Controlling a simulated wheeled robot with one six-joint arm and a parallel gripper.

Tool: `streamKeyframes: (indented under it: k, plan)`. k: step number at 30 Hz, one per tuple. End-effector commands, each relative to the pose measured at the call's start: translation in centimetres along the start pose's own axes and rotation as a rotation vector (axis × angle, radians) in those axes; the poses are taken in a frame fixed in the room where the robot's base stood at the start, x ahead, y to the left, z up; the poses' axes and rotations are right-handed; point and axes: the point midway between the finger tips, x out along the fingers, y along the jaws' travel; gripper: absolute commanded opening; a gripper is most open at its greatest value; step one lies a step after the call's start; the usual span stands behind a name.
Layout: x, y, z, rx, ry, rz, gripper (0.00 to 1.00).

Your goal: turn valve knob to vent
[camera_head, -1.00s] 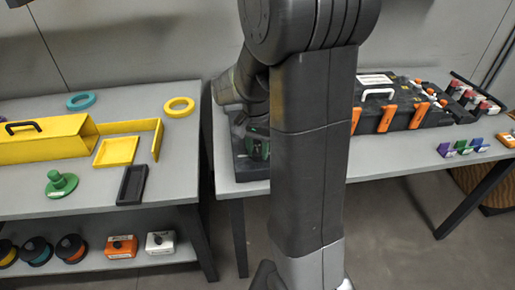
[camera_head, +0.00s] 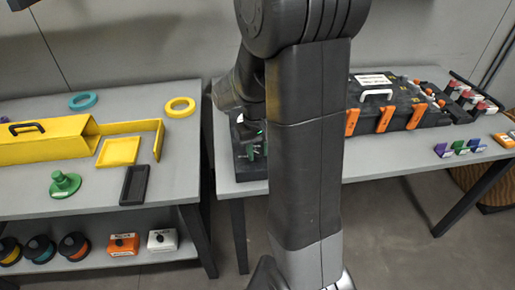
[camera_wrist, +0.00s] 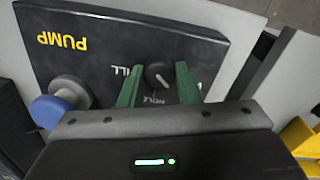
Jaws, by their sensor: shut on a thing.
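The valve knob (camera_wrist: 158,74) is a small round black knob with a white pointer mark, on a black panel (camera_wrist: 110,40) in the wrist view. My gripper (camera_wrist: 158,86) has its two green fingers on either side of the knob and is shut on it. White lettering around the knob is partly hidden by the fingers and I cannot read all of it. In the head view the black panel (camera_head: 243,172) sits at the left end of the right table, and my arm hides most of it.
A blue-topped knob (camera_wrist: 54,110) stands on the panel beside yellow "PUMP" lettering. In the head view a black case (camera_head: 400,108) with orange latches lies on the right table. The left table (camera_head: 90,212) holds a yellow tray (camera_head: 118,152) and a green knobbed disc (camera_head: 64,184).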

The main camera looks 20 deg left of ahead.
Motion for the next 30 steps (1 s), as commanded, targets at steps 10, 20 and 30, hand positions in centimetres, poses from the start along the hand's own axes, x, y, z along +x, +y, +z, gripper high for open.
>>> streamKeyframes:
  k: [10, 20, 30]
  plan:
    - [-0.12, 0.02, -0.09, -0.168, 0.009, 0.001, 0.07]
    - [-0.11, 0.02, -0.1, -0.209, 0.01, 0.001, 0.07]
    - [-0.11, 0.02, -0.1, -0.209, 0.01, 0.001, 0.4]
